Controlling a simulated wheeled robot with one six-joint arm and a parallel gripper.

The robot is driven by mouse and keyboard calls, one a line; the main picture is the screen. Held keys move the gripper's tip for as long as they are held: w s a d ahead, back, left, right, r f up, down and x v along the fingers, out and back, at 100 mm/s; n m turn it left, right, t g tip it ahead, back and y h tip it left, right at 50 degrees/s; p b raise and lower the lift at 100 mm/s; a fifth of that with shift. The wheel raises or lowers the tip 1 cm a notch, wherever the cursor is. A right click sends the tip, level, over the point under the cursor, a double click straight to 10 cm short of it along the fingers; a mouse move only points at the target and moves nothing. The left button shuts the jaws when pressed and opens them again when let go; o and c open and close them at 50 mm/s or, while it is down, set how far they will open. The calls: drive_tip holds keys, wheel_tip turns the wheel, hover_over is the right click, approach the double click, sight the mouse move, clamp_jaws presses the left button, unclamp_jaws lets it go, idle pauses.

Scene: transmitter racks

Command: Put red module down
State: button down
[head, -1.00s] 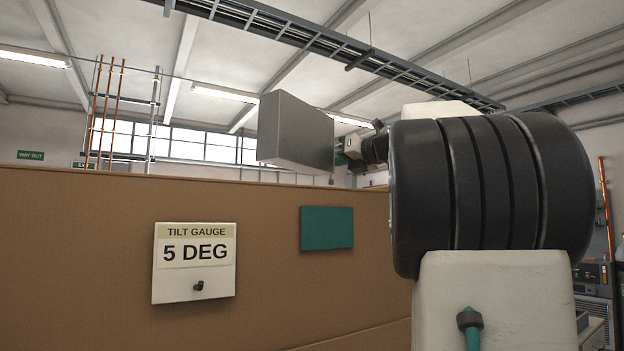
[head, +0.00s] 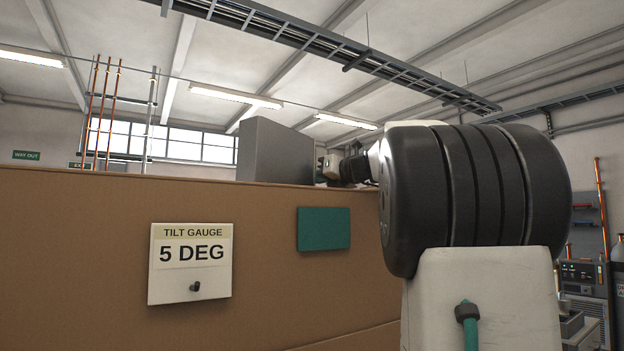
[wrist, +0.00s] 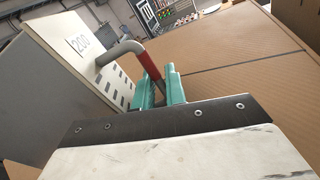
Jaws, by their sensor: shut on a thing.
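The module (head: 272,150) is a grey box in the head view, standing level just behind the top edge of a brown panel that hides its base. In the wrist view the module (wrist: 86,62) has a pale slotted front with a "200" label and a grey handle with a red section (wrist: 128,68). Red shows only on the handle. My gripper (wrist: 160,90) has teal fingers shut on the handle; it also shows small to the right of the box in the head view (head: 328,168). I cannot tell whether the module's base touches anything.
The brown panel (head: 90,250) fills the lower left, with a "TILT GAUGE 5 DEG" sign (head: 190,263) and a teal patch (head: 323,228). A brown, cardboard-like surface (wrist: 235,75) spreads beyond my fingers. A cable tray (head: 330,50) runs overhead.

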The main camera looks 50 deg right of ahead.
drive_tip(key=shift+f, duration=0.8)
drive_tip(key=c, duration=1.4)
unclamp_jaws()
drive_tip(key=shift+d+f, duration=0.1)
drive_tip(key=shift+f, duration=0.05)
drive_tip(key=shift+c, duration=0.2)
drive_tip(key=shift+r, duration=0.2)
drive_tip(key=s, duration=0.4)
drive_tip(key=s+r, duration=0.1)
drive_tip(key=s, duration=0.3)
drive_tip(key=s+r, duration=0.1)
drive_tip(key=s, duration=0.3)
drive_tip(key=shift+r, duration=0.1)
